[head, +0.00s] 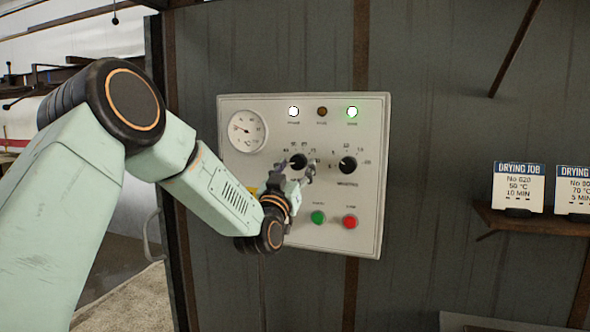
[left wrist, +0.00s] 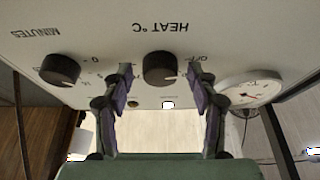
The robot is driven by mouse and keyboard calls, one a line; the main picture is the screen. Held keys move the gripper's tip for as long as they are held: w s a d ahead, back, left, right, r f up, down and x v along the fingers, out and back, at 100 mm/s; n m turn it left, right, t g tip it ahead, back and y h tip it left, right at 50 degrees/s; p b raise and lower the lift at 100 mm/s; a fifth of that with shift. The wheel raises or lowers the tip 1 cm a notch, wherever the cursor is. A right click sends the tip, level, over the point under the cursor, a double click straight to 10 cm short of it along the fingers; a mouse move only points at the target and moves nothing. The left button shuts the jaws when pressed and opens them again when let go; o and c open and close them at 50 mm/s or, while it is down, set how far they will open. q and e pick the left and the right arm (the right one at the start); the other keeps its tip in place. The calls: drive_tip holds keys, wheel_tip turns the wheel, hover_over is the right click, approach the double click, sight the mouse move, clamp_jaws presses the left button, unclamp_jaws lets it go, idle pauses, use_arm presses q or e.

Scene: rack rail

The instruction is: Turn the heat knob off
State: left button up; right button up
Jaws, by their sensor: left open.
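The heat knob (head: 298,161) is a black round knob on the pale control panel (head: 373,115). In the left wrist view the panel appears upside down, with the heat knob (left wrist: 160,68) under the label HEAT °C. A pale pointer line on it aims to the lower right there, apart from the OFF mark (left wrist: 197,57). My left gripper (head: 294,174) is open at the knob. In the left wrist view its two fingers (left wrist: 160,78) stand on either side of the knob, with a gap visible on each side. My right gripper is out of view.
A minutes knob (head: 348,165) sits beside the heat knob. Below are a green button (head: 318,217) and a red button (head: 350,221). A dial gauge (head: 247,131) and lit lamps (head: 352,112) are above. A shelf (head: 540,222) with drying cards (head: 519,187) is at the right.

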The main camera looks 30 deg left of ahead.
use_arm(q)
drive_tip(key=shift+s, duration=0.1)
drive_tip(key=v, duration=1.2)
drive_tip(key=shift+r, duration=0.1)
idle(0.3)
drive_tip(key=s+d+f+g+h+b, duration=0.15)
drive_tip(key=d+f+g, duration=0.25)
drive_tip(key=f, duration=0.6)
drive_tip(key=s+d+f+g+h+b, duration=0.1)
drive_tip(key=s+d+f+g+h, duration=0.15)
drive_tip(key=f, duration=0.85)
drive_tip(key=s+d+f+g+h+b, duration=0.15)
drive_tip(key=d+f+g, duration=0.25)
drive_tip(key=f, duration=0.6)
drive_tip(key=s+d+f+m+g+b, duration=0.1)
drive_tip(key=s+f+g, duration=0.4)
drive_tip(key=s+f, duration=0.9)
drive_tip(key=s+d+f+m+g+b, duration=0.1)
drive_tip(key=s+d+f+g+b, duration=0.3)
drive_tip(key=s+f, duration=1)
drive_tip(key=s+g+b, duration=0.2)
drive_tip(key=s, duration=0.2)
drive_tip(key=shift+s+m, duration=0.2)
drive_tip(key=shift+m, duration=0.1)
